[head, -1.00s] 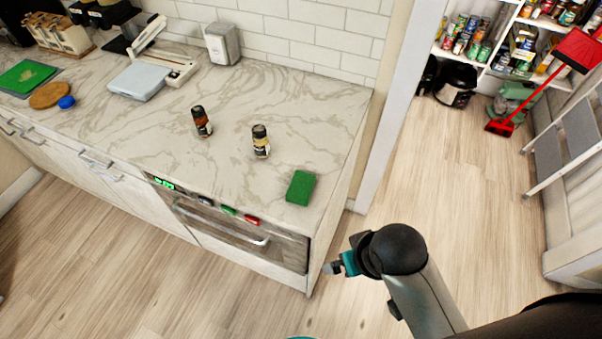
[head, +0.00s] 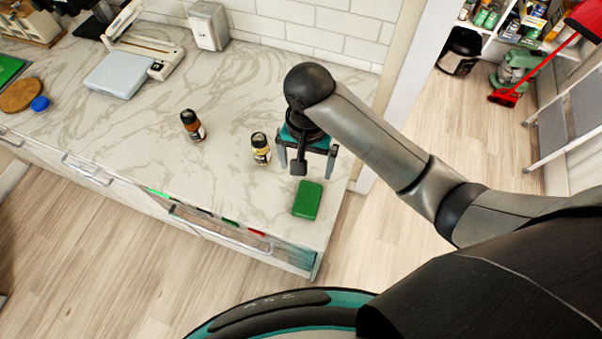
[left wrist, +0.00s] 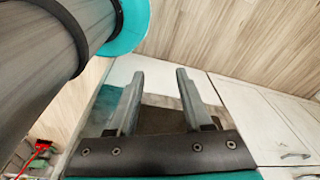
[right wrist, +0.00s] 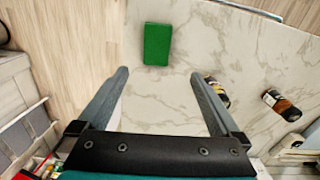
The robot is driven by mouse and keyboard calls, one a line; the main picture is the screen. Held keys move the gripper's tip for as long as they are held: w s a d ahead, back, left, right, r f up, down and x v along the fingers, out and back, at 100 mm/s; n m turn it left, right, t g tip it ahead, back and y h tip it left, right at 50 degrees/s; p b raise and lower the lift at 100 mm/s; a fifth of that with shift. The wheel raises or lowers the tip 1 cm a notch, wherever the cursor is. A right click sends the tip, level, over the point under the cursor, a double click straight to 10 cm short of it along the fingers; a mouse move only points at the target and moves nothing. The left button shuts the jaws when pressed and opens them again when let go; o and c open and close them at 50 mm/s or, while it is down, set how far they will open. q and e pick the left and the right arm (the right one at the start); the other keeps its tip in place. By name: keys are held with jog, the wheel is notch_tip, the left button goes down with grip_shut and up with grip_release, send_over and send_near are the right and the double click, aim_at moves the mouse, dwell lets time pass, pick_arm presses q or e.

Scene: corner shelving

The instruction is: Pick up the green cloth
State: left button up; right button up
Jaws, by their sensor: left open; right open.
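The green cloth (head: 307,200) looks like a small flat green block. It lies on the marble counter (head: 235,190) near the front right corner. In the right wrist view the cloth (right wrist: 157,44) lies beyond the fingertips, roughly in line with the gap between them. My right gripper (head: 307,168) is open and empty, pointing down over the counter just behind the cloth, apart from it. Its open fingers also show in the right wrist view (right wrist: 160,75). My left gripper (left wrist: 160,75) is open and empty in the left wrist view, with cabinet fronts and floor beyond; the head view does not show it.
A yellow-labelled spice jar (head: 260,149) stands close left of my right gripper. A darker jar (head: 192,125) stands farther left. The counter's right edge is close to the cloth.

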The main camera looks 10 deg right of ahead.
send_over(308, 197)
notch_tip(308, 197, down, 6)
jog(key=shift+s+a+f+b, duration=0.15)
jog(key=shift+f+b, duration=0.1)
jog(key=shift+f, duration=0.4)
jog(key=shift+w+a+f+b, duration=0.1)
jog(key=shift+f+b, duration=0.15)
jog(key=shift+f, duration=1.2)
jog(key=shift+d+f, duration=0.1)
jog(key=shift+f, duration=0.25)
notch_tip(308, 197, down, 3)
jog(key=shift+d+f, duration=0.15)
jog(key=shift+f+b, duration=0.3)
jog(key=shift+f, duration=0.1)
pick_arm(q)
jog(key=shift+g, duration=0.3)
jog(key=s, duration=0.1)
jog(key=s+f, duration=0.2)
jog(key=s, duration=0.1)
jog(key=shift+s+a, duration=0.1)
jog(key=shift+a, duration=0.05)
pick_arm(e)
jog(key=shift+c, duration=0.4)
